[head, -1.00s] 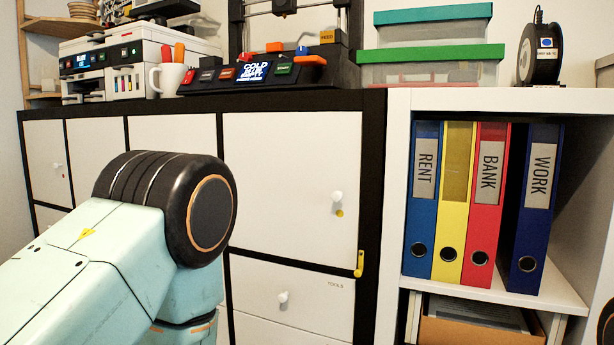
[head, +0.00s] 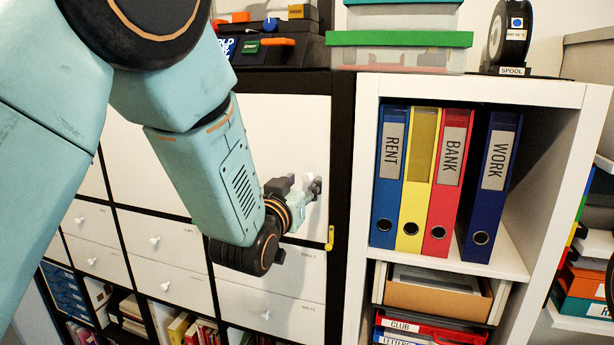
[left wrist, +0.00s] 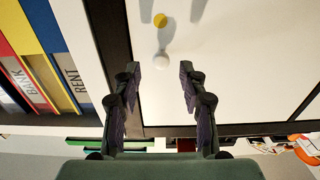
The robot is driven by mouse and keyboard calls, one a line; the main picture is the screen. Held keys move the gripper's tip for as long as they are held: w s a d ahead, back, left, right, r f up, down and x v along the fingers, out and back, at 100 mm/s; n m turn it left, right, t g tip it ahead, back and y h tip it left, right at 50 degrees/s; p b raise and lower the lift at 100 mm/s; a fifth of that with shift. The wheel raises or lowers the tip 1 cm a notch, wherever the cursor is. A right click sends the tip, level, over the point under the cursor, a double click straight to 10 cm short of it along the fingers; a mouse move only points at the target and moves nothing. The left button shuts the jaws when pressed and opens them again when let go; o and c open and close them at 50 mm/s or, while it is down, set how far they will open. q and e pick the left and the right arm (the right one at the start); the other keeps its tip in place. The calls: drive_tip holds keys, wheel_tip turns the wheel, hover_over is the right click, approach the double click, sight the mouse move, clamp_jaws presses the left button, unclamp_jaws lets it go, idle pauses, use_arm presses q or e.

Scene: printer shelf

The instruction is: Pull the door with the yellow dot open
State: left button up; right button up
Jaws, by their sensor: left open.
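The white door (head: 270,130) with the yellow dot is shut in its black frame. In the left wrist view, the yellow dot (left wrist: 160,20) and the round white knob (left wrist: 162,61) show on the door (left wrist: 225,70). My left gripper (head: 306,186) is at the knob side of the door, and hides the dot and most of the knob in the head view. In the left wrist view, the left gripper (left wrist: 160,70) is open, with the knob between or just beyond its fingertips; no contact shows. My right gripper is not in view.
A yellow hook-like piece (head: 330,238) sits at the door's lower right corner. White drawers (head: 270,305) with knobs are below. An open white shelf (head: 363,150) with several binders stands to the right. A printer (head: 280,45) and storage boxes (head: 400,40) stand on top.

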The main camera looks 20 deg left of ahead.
sight(306, 178)
use_arm(q)
drive_tip(key=shift+w+d, duration=0.15)
drive_tip(key=shift+w, duration=0.9)
drive_tip(key=shift+w+a, duration=0.4)
drive_tip(key=shift+w, duration=0.1)
drive_tip(key=shift+d, duration=0.35)
drive_tip(key=shift+c, duration=1.1)
drive_tip(key=shift+a, duration=0.25)
drive_tip(key=c, duration=0.4)
drive_tip(key=shift+d, duration=0.1)
clamp_jaws()
